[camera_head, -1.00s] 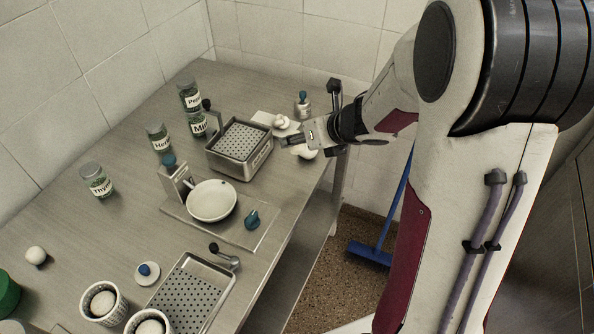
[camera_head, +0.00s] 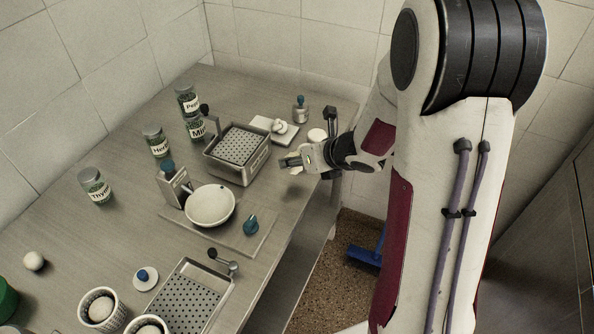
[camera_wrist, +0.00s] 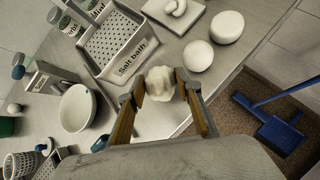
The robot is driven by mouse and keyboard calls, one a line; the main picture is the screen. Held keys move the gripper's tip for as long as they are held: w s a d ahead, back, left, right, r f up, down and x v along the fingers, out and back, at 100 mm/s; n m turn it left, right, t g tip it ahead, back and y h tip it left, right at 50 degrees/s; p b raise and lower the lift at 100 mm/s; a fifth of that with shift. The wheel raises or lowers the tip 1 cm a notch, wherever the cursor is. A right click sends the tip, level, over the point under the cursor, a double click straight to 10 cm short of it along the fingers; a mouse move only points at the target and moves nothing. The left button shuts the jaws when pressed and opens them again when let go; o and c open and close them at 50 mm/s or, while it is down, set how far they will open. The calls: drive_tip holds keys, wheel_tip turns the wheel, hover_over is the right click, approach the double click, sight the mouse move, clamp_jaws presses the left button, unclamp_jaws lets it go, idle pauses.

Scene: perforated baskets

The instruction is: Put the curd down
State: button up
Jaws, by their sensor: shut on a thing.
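My gripper (camera_head: 293,162) is at the right edge of the steel table, beside the front right corner of the salt bath. In the wrist view its two fingers (camera_wrist: 160,92) are shut on a lumpy white curd (camera_wrist: 160,83). In the head view the curd is mostly hidden by the fingers. The gap between curd and tabletop cannot be judged. The salt bath (camera_head: 233,171) is a steel box with a perforated tray; its label shows in the wrist view (camera_wrist: 131,61).
A smooth white ball (camera_wrist: 198,56) and a white cheese (camera_wrist: 227,27) lie right of the bath. A white bowl (camera_head: 210,221) on a board, a perforated tray (camera_head: 163,313) and jars (camera_head: 157,143) stand on the table (camera_head: 120,225).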

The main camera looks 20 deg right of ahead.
sight(301, 170)
drive_tip(key=shift+f, duration=2.1)
drive_tip(key=shift+f, duration=0.15)
drive_tip(key=o, duration=1.1)
drive_tip(key=shift+v, duration=6.15)
drive_tip(key=shift+w, duration=0.1)
